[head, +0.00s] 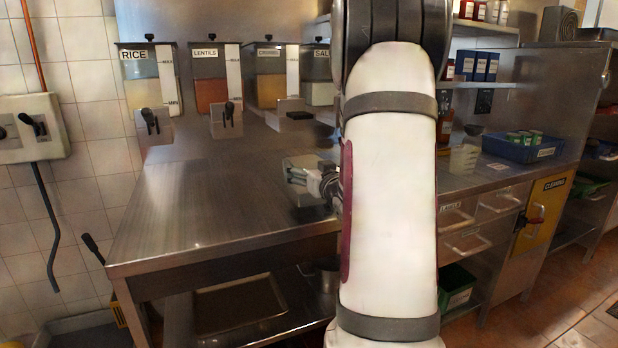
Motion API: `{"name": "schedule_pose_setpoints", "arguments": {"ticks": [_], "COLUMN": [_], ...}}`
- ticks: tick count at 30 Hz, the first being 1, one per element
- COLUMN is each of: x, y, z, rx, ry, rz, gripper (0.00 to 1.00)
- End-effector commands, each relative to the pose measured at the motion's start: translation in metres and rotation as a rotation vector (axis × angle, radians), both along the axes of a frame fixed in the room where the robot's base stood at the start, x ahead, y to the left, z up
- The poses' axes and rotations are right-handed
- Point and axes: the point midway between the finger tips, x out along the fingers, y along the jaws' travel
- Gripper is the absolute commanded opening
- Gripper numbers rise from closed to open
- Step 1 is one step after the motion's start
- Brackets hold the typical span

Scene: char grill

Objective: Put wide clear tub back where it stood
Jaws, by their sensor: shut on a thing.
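My gripper (318,182) is over the right part of the steel counter, partly hidden behind my white arm. It is shut on a pale, see-through box-like thing at its left, which looks like the wide clear tub (298,168). The tub is small in the head view, with grey and greenish parts. I cannot tell whether its base touches the counter or is held a little above it. My arm hides the counter to the right of my gripper.
Wall dispensers for rice (142,80), lentils (211,80) and crumbs (271,80) hang behind the steel counter (200,205), with a partly hidden one to their right. The counter's left and middle are clear. A blue crate (522,150) stands at the right. A tray (240,303) lies on the lower shelf.

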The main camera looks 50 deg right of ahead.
Motion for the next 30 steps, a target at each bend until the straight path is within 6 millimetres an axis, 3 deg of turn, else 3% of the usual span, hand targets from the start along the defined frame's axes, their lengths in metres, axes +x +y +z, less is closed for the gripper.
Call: {"name": "schedule_pose_setpoints", "arguments": {"ticks": [4,16,17,18,30], "x": [-0.001,0.0,-0.001,-0.001,-0.001], "y": [0.0,0.0,0.0,0.0,0.0], "z": [-0.021,-0.026,-0.027,-0.026,-0.025], "rx": [0.001,-0.002,0.0,0.0,0.0], "ry": [-0.001,-0.002,0.0,0.0,0.0], "rz": [-0.002,-0.001,-0.001,-0.001,-0.001], "gripper": [0.26,0.26,0.89,0.98,1.0]}}
